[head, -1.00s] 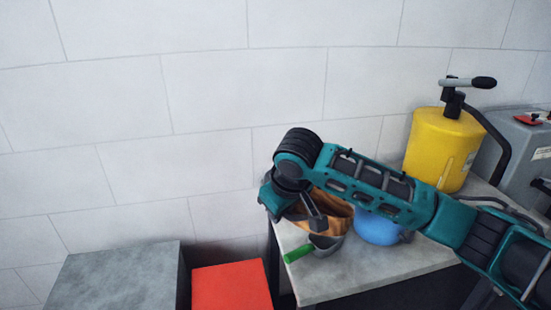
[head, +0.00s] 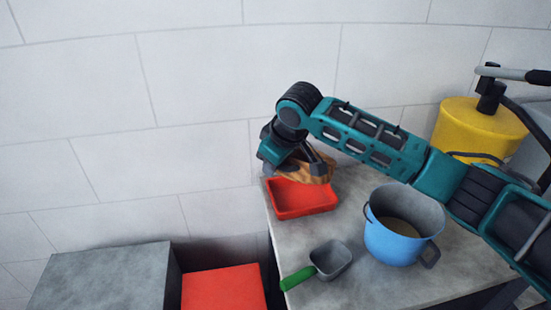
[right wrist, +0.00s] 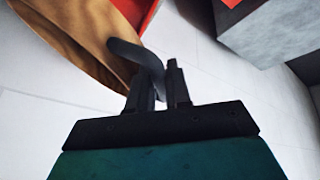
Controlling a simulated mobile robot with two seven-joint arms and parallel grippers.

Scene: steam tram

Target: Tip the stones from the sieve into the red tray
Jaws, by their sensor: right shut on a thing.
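The red tray (head: 290,207) lies on the grey table near its back left corner; a red edge also shows in the right wrist view (right wrist: 137,8). The brown wooden sieve (head: 322,170) is at the tray's back edge, tilted and partly hidden by my right gripper (head: 306,163). In the right wrist view the sieve (right wrist: 75,38) fills the upper left. There my right gripper (right wrist: 158,77) is shut on its dark curved handle. I see no stones; the sieve's inside is hidden. My left gripper is not in view.
A blue pot (head: 390,243) with tan contents stands on the table (head: 370,285). A grey scoop (head: 333,257) with a green handle lies at the front edge. A yellow canister (head: 470,132) stands behind. A grey block (head: 105,275) and a red box (head: 222,290) are left.

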